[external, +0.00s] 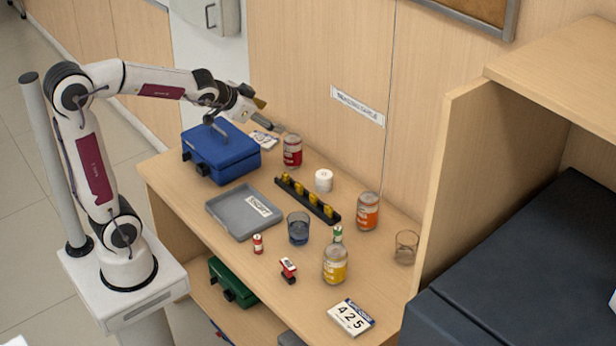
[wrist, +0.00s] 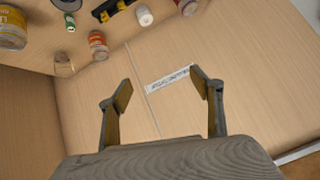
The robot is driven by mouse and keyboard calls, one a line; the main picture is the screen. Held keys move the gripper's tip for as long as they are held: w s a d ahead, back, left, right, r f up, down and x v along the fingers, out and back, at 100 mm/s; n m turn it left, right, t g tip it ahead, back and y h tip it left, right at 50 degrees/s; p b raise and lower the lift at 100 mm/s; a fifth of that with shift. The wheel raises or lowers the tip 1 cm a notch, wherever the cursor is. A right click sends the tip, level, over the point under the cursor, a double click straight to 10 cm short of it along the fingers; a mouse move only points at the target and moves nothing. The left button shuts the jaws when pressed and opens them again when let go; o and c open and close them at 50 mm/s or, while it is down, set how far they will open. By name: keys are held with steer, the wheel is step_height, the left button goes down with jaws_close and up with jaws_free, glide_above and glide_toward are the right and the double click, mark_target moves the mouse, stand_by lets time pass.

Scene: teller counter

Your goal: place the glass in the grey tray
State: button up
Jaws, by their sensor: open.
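A blue-tinted glass (external: 298,228) stands upright on the counter, just right of the grey tray. A second, clear brownish glass (external: 406,247) stands near the counter's right side by the partition; it also shows in the wrist view (wrist: 63,66). The grey tray (external: 222,215) lies flat at the counter's front left, with a white label on it and no glass inside. My gripper (external: 268,114) is open and empty, raised above the back left of the counter near the blue cash box. In the wrist view my gripper (wrist: 164,90) faces the wood wall panel.
A blue cash box (external: 220,152) and red can (external: 292,151) are at the back left. A black rack (external: 307,198), white roll (external: 323,180), orange can (external: 367,212), yellow can (external: 334,265), batteries, a small red toy (external: 288,270) and a number card (external: 351,317) crowd the rest. A partition (external: 452,185) bounds the right.

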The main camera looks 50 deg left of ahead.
steer(key=w+d+f+m+t+h, duration=0.1)
steer(key=w+d+f+m+h, duration=0.3)
steer(key=w+d, duration=0.5)
steer(key=w+d+f+m+h, duration=0.2)
steer(key=w+d+f, duration=0.4)
steer(key=w, duration=0.4)
steer(key=s+d+f+m+g+h, duration=0.1)
steer(key=d+f+g+h, duration=0.1)
steer(key=d+f, duration=0.3)
steer(key=s+d+f+m+g+h, duration=0.1)
steer(key=d+f+m+h, duration=0.1)
steer(key=d+f, duration=0.4)
steer(key=s+d+f+m+g+h, duration=0.2)
steer(key=d+f+h, duration=0.2)
steer(key=f, duration=0.3)
steer(key=shift+d+g, duration=0.3)
steer(key=shift+d, duration=0.55)
steer(key=shift+d+f, duration=0.1)
steer(key=shift+x, duration=1.2)
steer(key=shift+w, duration=0.1)
